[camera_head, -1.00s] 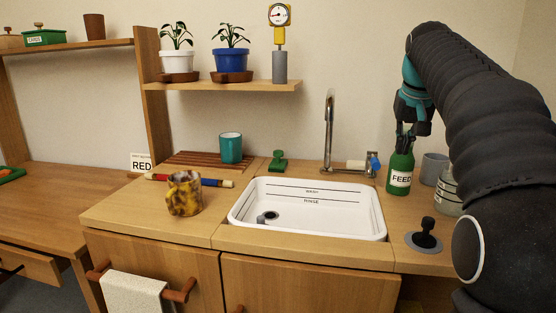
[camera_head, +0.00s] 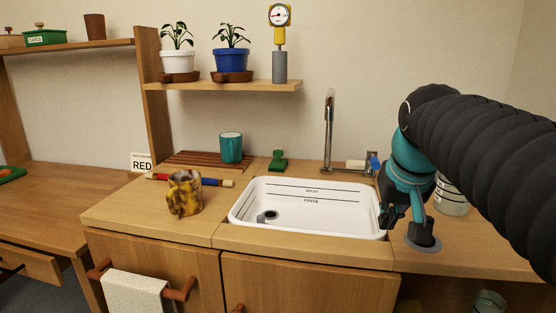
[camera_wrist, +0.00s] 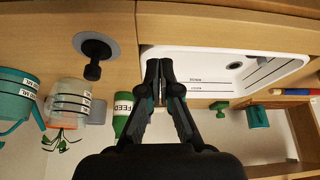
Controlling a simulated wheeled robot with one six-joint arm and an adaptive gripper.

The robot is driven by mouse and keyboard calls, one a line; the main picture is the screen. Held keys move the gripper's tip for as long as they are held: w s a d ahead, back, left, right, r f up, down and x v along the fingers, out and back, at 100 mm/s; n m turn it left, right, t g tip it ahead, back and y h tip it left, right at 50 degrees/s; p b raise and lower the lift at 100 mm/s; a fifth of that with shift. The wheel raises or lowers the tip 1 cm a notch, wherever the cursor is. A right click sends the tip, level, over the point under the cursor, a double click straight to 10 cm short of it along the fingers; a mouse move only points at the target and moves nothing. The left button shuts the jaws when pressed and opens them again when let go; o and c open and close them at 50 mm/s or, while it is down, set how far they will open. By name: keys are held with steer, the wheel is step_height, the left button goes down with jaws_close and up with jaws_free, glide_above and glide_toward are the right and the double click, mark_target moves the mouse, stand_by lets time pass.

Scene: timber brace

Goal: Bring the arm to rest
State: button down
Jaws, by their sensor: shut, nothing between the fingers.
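My gripper (camera_head: 388,225) hangs in front of the sink's right rim, with black fingers below a teal wrist. In the wrist view my gripper's fingertips (camera_wrist: 159,68) are together and empty, seen against the edge of the white sink (camera_wrist: 200,62). My black, ribbed arm runs in from the right of the head view. Nothing is held. The arm hides the green FEED bottle in the head view; the FEED bottle (camera_wrist: 122,112) shows beside the fingers in the wrist view.
A black-knobbed stopper (camera_head: 423,238) stands close to the gripper. A labelled jar (camera_head: 450,197) is partly behind the arm. The tap (camera_head: 328,130) rises behind the sink (camera_head: 290,192). A mottled mug (camera_head: 185,193) stands left of it. A teal watering can (camera_wrist: 14,92) shows in the wrist view.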

steer(key=s+a+f+n, duration=0.1)
steer(key=s+a+f, duration=0.2)
steer(key=s+f, duration=1.1)
steer(key=shift+s+a+f, duration=0.3)
steer(key=shift+a+f, duration=0.1)
steer(key=shift+f, duration=0.4)
